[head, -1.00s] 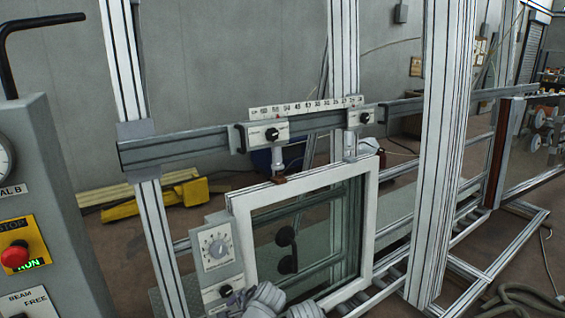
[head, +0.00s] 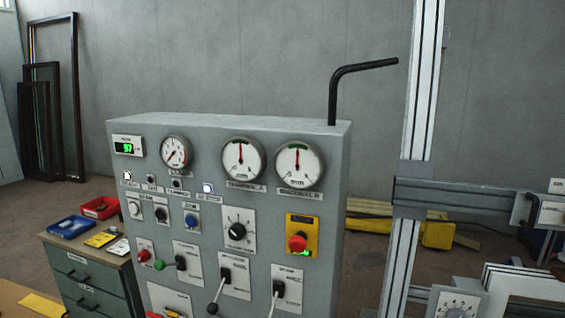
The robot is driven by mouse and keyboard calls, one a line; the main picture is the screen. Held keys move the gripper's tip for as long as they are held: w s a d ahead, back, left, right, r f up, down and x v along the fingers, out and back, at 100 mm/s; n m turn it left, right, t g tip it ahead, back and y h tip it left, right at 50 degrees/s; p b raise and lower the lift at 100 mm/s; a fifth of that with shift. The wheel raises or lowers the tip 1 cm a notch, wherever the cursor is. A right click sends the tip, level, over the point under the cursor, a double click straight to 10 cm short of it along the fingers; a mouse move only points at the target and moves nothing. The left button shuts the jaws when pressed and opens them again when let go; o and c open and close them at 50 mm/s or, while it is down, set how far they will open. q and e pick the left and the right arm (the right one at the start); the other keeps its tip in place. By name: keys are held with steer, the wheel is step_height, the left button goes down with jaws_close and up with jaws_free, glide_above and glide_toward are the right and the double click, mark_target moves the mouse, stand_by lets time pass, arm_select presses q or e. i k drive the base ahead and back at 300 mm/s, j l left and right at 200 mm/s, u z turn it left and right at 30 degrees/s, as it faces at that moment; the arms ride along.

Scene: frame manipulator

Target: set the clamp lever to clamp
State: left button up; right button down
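A grey control cabinet (head: 125,220) fills the middle of the head view. The two black-handled levers hang downward and slant a little left. Their plate labels are too small to read, so I cannot tell which is the clamp lever. The lowest plates are cut off by the frame. Neither of my grippers is in view.
A red stop button (head: 297,242) on a yellow plate and round gauges (head: 299,164) are above the levers. A bent black bar (head: 334,95) rises from the cabinet top. The aluminium frame (head: 425,80) stands at right, a drawer unit (head: 85,270) at left.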

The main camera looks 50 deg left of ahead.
mark_target(160, 265)
steer(key=u, duration=1.6)
